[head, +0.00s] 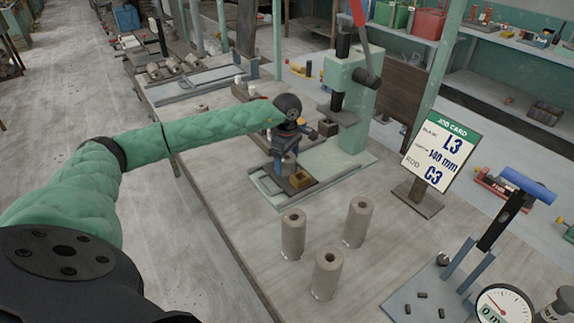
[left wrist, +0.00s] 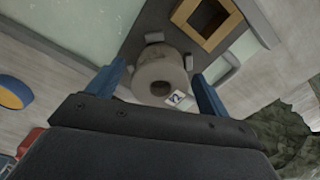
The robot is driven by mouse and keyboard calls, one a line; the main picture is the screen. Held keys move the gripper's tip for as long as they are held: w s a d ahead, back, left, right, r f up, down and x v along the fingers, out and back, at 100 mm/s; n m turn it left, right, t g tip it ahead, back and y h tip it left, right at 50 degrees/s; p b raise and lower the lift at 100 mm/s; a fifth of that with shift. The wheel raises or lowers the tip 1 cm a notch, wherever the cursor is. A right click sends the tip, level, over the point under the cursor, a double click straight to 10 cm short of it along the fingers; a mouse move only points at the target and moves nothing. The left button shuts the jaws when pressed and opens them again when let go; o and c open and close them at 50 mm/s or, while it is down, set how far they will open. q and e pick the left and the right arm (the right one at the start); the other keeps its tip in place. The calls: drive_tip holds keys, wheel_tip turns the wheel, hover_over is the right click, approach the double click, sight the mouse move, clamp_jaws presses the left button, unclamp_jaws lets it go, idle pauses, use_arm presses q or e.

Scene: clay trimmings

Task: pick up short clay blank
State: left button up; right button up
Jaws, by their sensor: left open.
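The short clay blank (left wrist: 160,72) is a grey-brown cylinder with a hole in its end, seen in the left wrist view. It stands among small grey stops on a dark plate. My left gripper (left wrist: 158,80) is open, with one blue finger on each side of the blank; I cannot tell whether they touch it. In the head view my left gripper (head: 284,160) points down over the green press base (head: 330,165), and I cannot make out the blank there. My right gripper is not in view.
A square wooden frame (left wrist: 206,20) lies close beside the blank. Several taller clay cylinders stand in front, including a near one (head: 327,274). The green press column (head: 353,95) rises behind. A job card (head: 440,152) and a dial gauge (head: 503,305) are at the right.

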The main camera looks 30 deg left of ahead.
use_arm(q)
drive_tip(key=shift+f, duration=0.25)
drive_tip(key=shift+r, duration=0.1)
drive_tip(key=c, duration=1.2)
